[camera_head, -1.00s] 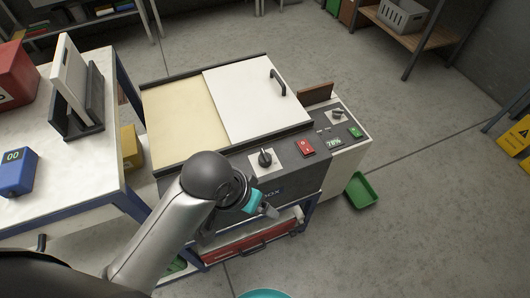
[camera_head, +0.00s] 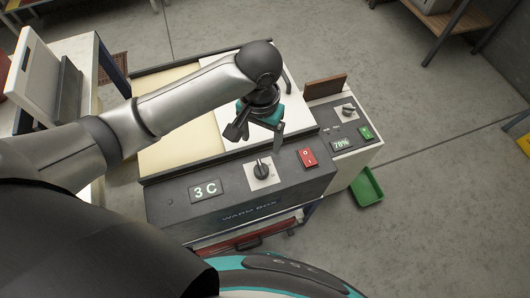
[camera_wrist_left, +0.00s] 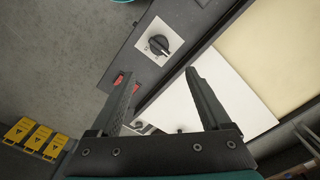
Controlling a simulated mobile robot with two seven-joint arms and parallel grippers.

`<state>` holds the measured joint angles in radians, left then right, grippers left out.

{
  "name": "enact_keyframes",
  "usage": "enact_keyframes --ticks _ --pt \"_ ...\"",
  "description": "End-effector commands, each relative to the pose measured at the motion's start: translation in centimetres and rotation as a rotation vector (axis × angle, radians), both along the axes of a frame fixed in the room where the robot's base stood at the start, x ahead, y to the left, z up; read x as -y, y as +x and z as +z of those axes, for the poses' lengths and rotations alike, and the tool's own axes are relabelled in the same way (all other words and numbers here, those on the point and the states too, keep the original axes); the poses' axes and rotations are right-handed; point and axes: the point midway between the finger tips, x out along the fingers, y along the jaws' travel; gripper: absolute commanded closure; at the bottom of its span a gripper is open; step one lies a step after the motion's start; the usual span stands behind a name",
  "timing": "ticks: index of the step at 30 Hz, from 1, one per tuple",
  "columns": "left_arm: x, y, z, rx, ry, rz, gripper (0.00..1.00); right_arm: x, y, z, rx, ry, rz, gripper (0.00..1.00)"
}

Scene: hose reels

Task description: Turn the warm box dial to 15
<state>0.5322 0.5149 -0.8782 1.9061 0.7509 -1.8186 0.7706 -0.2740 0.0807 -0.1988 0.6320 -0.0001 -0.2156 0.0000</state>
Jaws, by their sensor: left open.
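The warm box (camera_head: 165,204) stands in the middle of the head view, with its name on the front edge. Its dial (camera_head: 262,170) is a black knob on a white square plate; it also shows in the left wrist view (camera_wrist_left: 158,45). The display (camera_head: 206,190) left of the dial reads 3 C. A red switch (camera_head: 307,157) sits right of the dial. My left gripper (camera_head: 262,138) is open and empty, above the box just behind the dial and apart from it. In the left wrist view the dial lies beyond the two fingers (camera_wrist_left: 160,90). My right gripper is not in view.
A second unit (camera_head: 345,135) with a 78% display, a small knob and a green switch adjoins the box on the right. A green tray (camera_head: 367,188) lies on the floor. A white table (camera_head: 75,110) stands at the left.

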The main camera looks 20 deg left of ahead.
Motion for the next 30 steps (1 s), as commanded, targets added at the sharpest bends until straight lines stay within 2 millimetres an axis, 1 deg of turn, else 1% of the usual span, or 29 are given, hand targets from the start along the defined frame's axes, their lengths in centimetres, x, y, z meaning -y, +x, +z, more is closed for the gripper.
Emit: enact_keyframes --ticks 1,3,6,8,11,15,18,21,24,30 --pt "0.0 -0.1 -0.8 -0.004 0.001 0.001 0.19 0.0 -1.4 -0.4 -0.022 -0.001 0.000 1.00" --pt "-0.1 -0.1 -1.9 -0.005 0.002 0.001 0.19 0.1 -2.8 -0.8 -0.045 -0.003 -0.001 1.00" --pt "-0.1 -0.1 -4.0 -0.003 0.002 0.000 0.19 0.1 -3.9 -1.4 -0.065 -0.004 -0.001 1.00" --pt "-0.1 -0.2 -5.4 -0.004 0.002 0.000 0.19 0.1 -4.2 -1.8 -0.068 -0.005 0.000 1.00" --pt "-0.1 -0.1 -7.6 -0.003 0.003 0.000 0.19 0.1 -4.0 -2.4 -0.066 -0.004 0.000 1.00" --pt "-0.1 -0.1 -10.5 -0.002 0.001 -0.001 0.19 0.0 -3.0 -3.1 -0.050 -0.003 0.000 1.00" --pt "0.0 -0.1 -12.2 -0.001 0.001 -0.001 0.19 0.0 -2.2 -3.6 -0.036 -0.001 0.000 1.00" --pt "0.0 -0.1 -13.5 0.000 0.000 -0.001 0.19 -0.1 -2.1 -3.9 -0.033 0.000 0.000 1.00" --pt "0.0 -0.1 -14.3 0.000 0.000 -0.002 0.19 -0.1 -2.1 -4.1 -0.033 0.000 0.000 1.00" --pt "0.0 -0.1 -14.7 0.001 0.000 -0.003 0.19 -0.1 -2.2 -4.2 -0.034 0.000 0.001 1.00"
